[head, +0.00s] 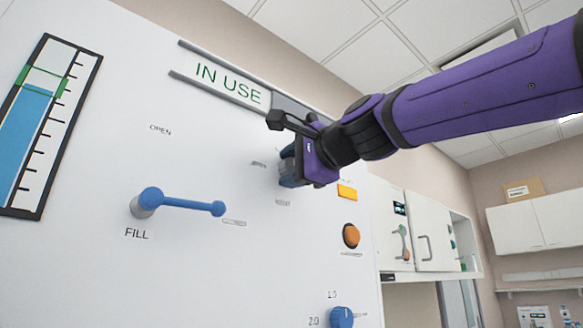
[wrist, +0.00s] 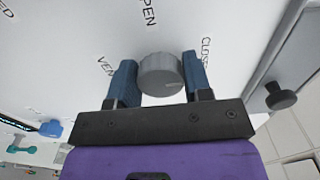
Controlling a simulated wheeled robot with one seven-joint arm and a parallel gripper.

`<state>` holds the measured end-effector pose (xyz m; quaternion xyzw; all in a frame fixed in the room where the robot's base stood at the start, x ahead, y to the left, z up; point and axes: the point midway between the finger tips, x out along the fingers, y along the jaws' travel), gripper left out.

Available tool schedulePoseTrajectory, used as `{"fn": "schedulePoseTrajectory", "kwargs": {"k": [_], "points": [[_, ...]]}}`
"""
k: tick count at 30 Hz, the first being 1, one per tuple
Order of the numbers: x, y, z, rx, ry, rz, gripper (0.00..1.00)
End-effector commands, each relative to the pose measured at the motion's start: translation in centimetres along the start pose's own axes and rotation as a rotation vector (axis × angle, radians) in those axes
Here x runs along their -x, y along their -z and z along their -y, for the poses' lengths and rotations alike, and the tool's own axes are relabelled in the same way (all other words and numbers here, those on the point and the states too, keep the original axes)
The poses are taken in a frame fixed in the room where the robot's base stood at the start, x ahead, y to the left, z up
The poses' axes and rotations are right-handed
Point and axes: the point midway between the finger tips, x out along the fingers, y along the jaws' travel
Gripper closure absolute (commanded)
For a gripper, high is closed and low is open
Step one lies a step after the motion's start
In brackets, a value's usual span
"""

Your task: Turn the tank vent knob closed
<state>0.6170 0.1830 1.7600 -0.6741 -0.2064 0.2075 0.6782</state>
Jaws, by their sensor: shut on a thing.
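The tank vent knob (wrist: 160,72) is a round grey knob on the white panel. In the wrist view it sits between the two blue fingers of my gripper (wrist: 160,80), which is shut on it. The label OPEN (wrist: 148,12) is above the knob and CLOSED (wrist: 205,50) is at its right; VENT (wrist: 105,67) is at its left. I cannot clearly tell where the knob points. In the head view my gripper (head: 289,168) is against the panel and hides the knob.
The blue FILL lever (head: 182,203) points right on the white panel (head: 80,270). An orange button (head: 351,236) and a blue dial (head: 341,317) are lower right of my gripper. The IN USE sign (head: 228,83) is above. A black peg (wrist: 279,96) shows in the wrist view.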

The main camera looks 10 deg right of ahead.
Motion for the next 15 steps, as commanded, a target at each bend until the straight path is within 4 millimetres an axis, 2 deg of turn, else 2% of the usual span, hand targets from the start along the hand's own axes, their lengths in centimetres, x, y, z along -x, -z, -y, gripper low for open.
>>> {"fn": "schedulePoseTrajectory", "kwargs": {"k": [13,14,15], "points": [[-0.04,0.02,-0.14,-0.011,-0.003,0.001,0.78],[-0.04,0.03,-0.14,-0.011,-0.003,0.0,0.5],[-0.04,0.03,-0.13,-0.011,-0.003,0.0,0.41]]}}
